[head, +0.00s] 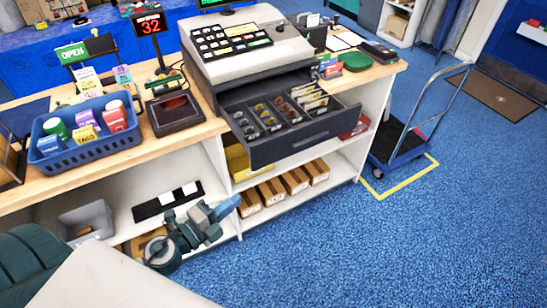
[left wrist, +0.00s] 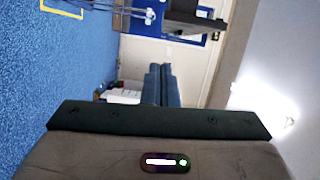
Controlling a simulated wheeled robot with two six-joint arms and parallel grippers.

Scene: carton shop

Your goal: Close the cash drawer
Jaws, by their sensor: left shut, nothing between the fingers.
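The cash drawer (head: 308,138) is open in the head view, pulled well out from under the beige cash register (head: 240,45). Its tray shows compartments with coins and banknotes. Its dark front panel juts past the counter's front edge. My left gripper (head: 229,206) is shut and empty, below and left of the drawer front, in front of the lower shelf. It does not touch the drawer. In the left wrist view the shut blue fingers (left wrist: 162,85) point away from the camera. My right gripper is not in view.
Brown boxes (head: 272,191) fill the shelf below the drawer. A hand cart (head: 405,148) stands at right. Blue floor in front is clear.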

